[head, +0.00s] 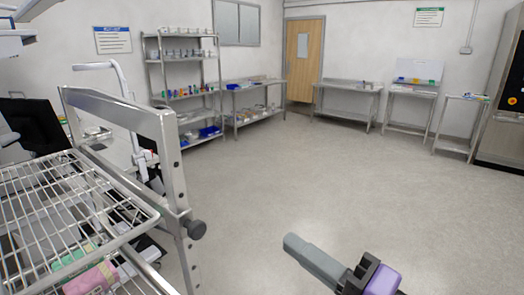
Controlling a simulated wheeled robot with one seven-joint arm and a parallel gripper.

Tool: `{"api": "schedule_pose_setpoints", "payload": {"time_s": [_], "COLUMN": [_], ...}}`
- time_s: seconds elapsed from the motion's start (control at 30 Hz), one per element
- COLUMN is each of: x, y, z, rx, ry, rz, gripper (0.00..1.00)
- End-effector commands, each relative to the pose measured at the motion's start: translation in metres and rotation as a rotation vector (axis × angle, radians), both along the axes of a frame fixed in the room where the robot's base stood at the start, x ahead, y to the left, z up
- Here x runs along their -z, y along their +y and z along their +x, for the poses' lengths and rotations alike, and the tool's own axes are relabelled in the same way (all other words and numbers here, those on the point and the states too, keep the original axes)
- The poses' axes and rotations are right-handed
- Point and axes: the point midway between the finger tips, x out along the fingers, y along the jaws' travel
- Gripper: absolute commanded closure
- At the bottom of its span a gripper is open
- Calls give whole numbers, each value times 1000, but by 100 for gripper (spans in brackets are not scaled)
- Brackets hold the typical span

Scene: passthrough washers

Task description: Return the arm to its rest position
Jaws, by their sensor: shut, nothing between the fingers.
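My gripper (306,254) shows at the bottom of the head view, right of centre. Its grey fingers point up and to the left over bare floor. The fingers lie together with nothing between them. Behind them is a dark body with a purple part. The rest of my arm is outside the picture. The gripper is apart from the metal rack at the left and touches nothing that I can see.
A wire rack (75,207) with a metal frame and a dark knob stands close at left. A pink item (92,280) lies low in it. Shelves (182,60), side tables (348,88) and a wooden door (304,58) line the far walls. The floor (310,170) between is clear.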

Motion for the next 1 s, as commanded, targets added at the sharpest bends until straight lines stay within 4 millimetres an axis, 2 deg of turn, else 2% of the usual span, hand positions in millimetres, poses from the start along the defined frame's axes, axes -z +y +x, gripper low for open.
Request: {"api": "schedule_pose_setpoints", "payload": {"time_s": [0.07,0.17,0.37,0.57,0.7,1.0], "x": [0,13,53,100,126,167], "y": [-16,-39,-85,-125,-141,-151], "z": [9,15,3,-40,-80,-176], "rx": [106,248,500,691,765,769], "ry": [-74,-145,-248,-324,-367,-426], "rz": [-40,-115,-325,-609,-811,-1185], "gripper": [100,100,100,100,100,100]}}
